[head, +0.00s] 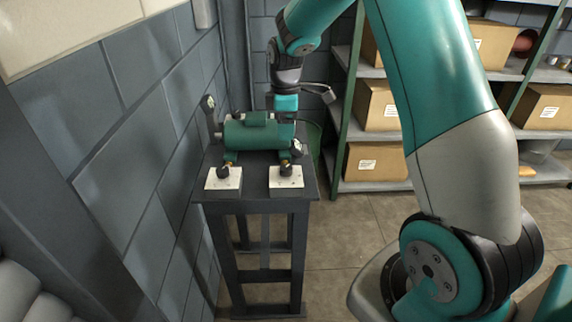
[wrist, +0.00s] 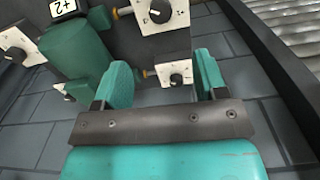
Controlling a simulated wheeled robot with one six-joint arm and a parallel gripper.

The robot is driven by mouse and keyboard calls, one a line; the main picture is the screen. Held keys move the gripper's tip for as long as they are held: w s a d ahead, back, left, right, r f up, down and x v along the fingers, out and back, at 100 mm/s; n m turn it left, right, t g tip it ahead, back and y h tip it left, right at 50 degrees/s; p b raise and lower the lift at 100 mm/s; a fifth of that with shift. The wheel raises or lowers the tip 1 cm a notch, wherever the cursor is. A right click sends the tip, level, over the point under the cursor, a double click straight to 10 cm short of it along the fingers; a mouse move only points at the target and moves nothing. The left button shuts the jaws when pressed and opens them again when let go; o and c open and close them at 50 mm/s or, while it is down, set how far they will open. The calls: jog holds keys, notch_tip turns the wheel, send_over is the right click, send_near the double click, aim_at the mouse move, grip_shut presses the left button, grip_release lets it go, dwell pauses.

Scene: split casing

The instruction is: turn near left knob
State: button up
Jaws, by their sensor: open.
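The near left knob (head: 223,171) is a small dark knob on a white plate (head: 211,184) at the front left of a dark stand. The green casing (head: 260,136) lies behind it. My gripper (head: 285,103) is over the back right of the casing, well apart from the near left knob. Its fingertips are hidden in the head view. In the wrist view my gripper (wrist: 162,62) has its two teal fingers wide apart with nothing held. A white plate (wrist: 181,80) shows beyond the gap between them. I cannot tell which wrist-view plate carries the near left knob.
A second dark knob (head: 286,168) on a white plate is at the stand's front right. An upright grey piece (head: 210,115) stands behind the casing's left end. A block wall (head: 125,170) is close on the left.

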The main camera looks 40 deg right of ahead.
aim_at(286, 168)
notch_tip(286, 168, down, 14)
jog(key=shift+r+p, duration=0.25)
jog(key=shift+p, duration=0.8)
jog(key=c, duration=0.9)
